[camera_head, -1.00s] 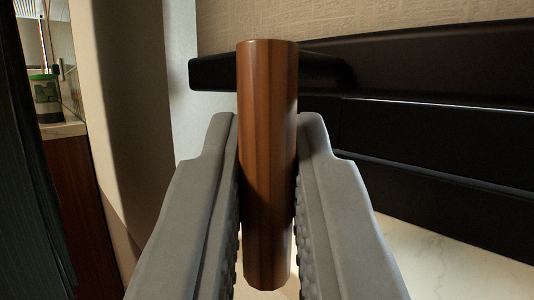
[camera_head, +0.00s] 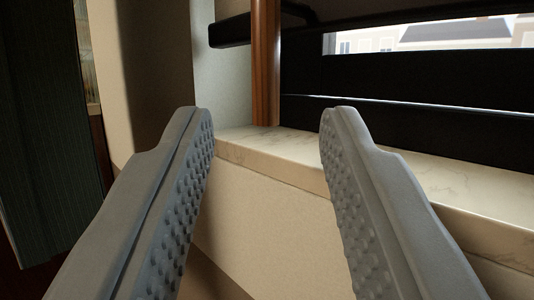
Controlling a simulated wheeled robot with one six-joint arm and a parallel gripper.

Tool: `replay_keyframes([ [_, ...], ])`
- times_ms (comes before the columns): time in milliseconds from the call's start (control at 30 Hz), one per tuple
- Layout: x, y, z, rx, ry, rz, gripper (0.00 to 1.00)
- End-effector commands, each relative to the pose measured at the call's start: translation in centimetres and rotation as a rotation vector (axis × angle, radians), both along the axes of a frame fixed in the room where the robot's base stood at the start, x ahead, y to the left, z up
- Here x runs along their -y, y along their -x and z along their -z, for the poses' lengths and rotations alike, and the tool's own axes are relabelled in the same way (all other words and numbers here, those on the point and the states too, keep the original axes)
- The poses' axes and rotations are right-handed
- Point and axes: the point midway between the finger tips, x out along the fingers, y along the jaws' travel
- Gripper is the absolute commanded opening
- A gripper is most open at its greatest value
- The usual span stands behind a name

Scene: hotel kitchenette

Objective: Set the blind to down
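The blind (camera_head: 420,72) shows as dark wide slats at the upper right, with bright gaps through which a building outside is seen. Its bottom slats hang close above the marble sill. A brown wooden handle (camera_head: 266,70) stands upright at the blind's left end, in front of a dark bar (camera_head: 232,31); its top is cut off by the picture's edge. My gripper (camera_head: 268,118) is open and empty. Its two grey fingers are wide apart, below and nearer than the handle, and not touching it.
A marble sill (camera_head: 440,185) runs below the blind, over a beige wall (camera_head: 262,215). A dark green curtain or panel (camera_head: 45,130) hangs at the left, beside a beige wall edge (camera_head: 150,70). The space between my fingers is free.

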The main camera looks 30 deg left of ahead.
Motion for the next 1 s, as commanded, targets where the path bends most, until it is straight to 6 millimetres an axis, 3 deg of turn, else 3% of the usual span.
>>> replay_keyframes([
  [200,2.4,3.4,1.8,-0.002,-0.002,0.002,0.35],
  [500,4.6,6.9,3.5,-0.002,-0.001,0.001,0.35],
  [1000,5.1,7.7,3.9,-0.002,0.000,0.000,0.35],
])
